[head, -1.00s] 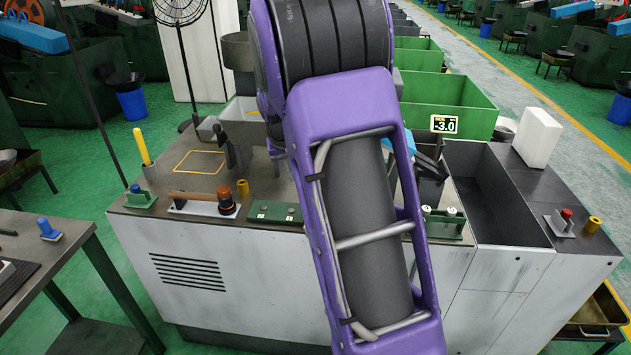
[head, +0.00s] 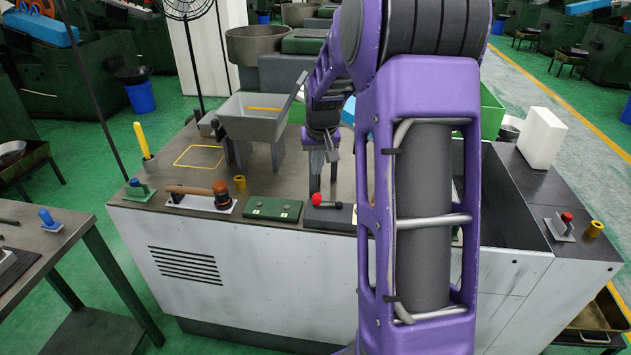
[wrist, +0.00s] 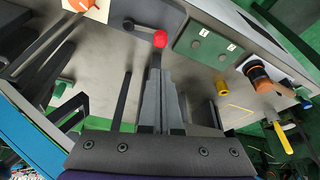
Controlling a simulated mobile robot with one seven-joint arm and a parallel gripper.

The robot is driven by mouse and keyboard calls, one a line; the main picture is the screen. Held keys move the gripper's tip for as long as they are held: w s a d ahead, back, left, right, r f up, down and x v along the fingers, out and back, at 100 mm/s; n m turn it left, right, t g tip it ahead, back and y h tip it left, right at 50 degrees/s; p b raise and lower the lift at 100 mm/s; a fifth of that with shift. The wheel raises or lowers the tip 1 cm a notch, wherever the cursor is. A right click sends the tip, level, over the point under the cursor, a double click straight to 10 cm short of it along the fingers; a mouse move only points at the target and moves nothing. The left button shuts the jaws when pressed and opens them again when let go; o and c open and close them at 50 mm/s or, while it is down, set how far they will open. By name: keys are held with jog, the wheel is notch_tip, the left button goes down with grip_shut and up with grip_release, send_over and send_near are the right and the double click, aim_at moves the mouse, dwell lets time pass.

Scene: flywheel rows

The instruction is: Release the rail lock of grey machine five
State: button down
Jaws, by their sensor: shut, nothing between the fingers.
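A short lever with a red ball knob (head: 317,199) lies on a dark plate at the front edge of the grey machine (head: 250,265); no label shows whether it is the rail lock. In the wrist view the red knob (wrist: 160,39) is just beyond my fingertips. My gripper (head: 316,188) points down over the machine top, just behind the knob. It is shut and empty; the fingers (wrist: 160,75) are together and I see no clear contact with the knob. My forearm hides the area right of the lever.
A green plate with two buttons (head: 274,209) lies left of the lever. An open bin and a white block (head: 541,137) are at right.

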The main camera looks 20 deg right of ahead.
jog(key=x, duration=0.9)
jog(key=shift+w+f, duration=0.1)
jog(key=shift+f, duration=0.2)
